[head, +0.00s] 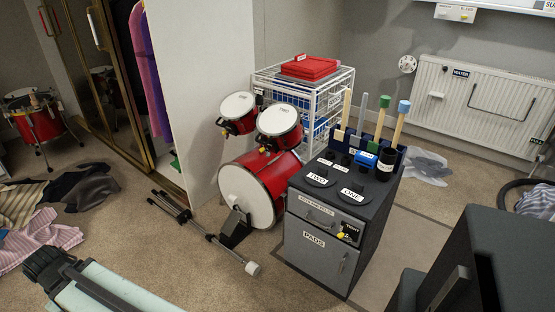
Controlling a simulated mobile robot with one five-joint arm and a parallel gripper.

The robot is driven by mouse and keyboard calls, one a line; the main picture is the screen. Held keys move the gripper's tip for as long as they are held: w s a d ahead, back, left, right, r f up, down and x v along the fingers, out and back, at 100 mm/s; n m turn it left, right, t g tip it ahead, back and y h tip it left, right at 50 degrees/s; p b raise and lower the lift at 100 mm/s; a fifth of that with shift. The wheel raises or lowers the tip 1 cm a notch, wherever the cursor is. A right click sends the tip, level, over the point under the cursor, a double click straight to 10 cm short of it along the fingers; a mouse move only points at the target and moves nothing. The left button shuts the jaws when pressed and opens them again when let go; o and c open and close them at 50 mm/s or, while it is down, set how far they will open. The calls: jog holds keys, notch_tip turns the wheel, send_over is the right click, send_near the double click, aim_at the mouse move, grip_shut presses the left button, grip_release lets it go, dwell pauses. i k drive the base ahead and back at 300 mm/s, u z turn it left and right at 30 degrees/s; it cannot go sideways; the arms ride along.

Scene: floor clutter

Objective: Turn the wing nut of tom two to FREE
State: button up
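The red drum kit stands near the middle of the head view. It has two small toms with white heads, a rear-left tom (239,107) and a front-right tom (278,122), above a larger bass drum (250,193). Small brass-coloured fittings show at the sides of the toms. They are too small to tell which is a wing nut or how it is turned. The writing on the tom heads is too small to read. I cannot make out my gripper's fingers; a pale teal and black part at lower left looks like my own arm.
A dark cabinet (364,230) with "PADS" on its door stands right of the drums, with sticks and discs marked "TWO" and "ONE" on top. A white wire rack (330,85) is behind. A black stand (205,235) lies on the carpet. Clothes (45,240) litter the left.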

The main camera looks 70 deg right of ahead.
aim_at(267, 150)
jog(key=z, duration=0.5)
jog(key=i, duration=1.4)
jog(key=u, duration=0.35)
